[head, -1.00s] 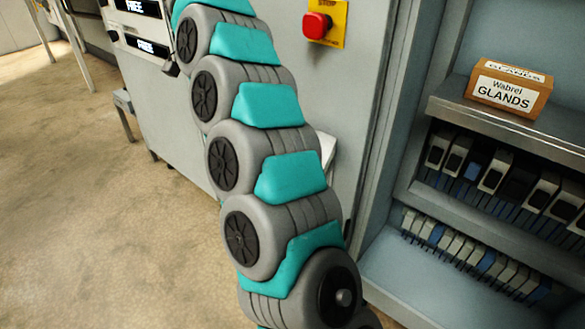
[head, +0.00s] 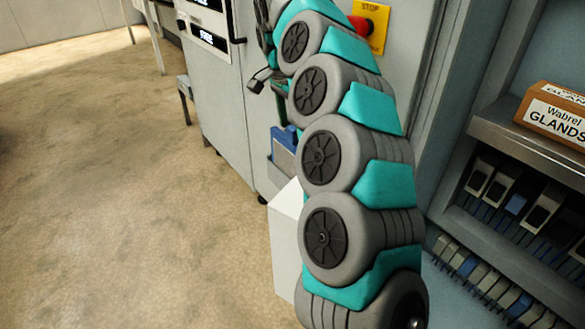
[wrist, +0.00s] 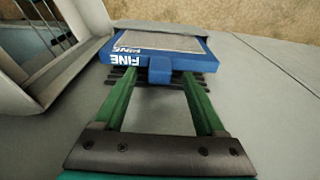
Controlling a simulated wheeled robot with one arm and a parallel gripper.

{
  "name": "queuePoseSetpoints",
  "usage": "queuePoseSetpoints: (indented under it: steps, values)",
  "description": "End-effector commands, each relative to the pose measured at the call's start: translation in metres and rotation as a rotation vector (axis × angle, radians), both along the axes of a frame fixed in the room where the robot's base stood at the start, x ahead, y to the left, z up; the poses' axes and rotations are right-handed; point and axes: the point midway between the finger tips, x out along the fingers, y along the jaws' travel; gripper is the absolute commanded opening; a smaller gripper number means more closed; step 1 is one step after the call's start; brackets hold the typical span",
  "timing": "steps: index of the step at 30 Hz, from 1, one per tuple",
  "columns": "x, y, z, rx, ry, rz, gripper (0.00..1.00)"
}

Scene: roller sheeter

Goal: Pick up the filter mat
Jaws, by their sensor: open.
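The filter mat shows in the wrist view as a blue frame (wrist: 185,58) around a pale mesh, marked FINE, with a blue tab on its near edge. My gripper (wrist: 158,76) is open, its two green fingers reaching to either side of that tab. I cannot tell whether they touch it. In the head view, a blue piece (head: 287,138) beside the grey cabinet looks like the same mat, partly hidden by my arm.
A grey open-fronted box (wrist: 62,50) stands close on the left in the wrist view. In the head view, a white box (head: 286,235) is beside my arm. A shelf with a Wabrel GLANDS carton (head: 556,112) is at right. The floor at left is clear.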

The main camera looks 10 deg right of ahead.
Motion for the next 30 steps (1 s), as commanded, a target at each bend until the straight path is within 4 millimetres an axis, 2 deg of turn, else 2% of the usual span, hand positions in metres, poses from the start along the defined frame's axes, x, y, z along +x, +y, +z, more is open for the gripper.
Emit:
queuePoseSetpoints:
  steps: [5, 12, 30]
  values:
    - [0.001, -0.002, -0.022, 0.001, 0.002, 0.001, 0.72]
    - [0.001, -0.002, -0.025, 0.000, -0.001, 0.000, 0.72]
    - [0.001, -0.002, -0.025, 0.000, 0.001, 0.000, 0.06]
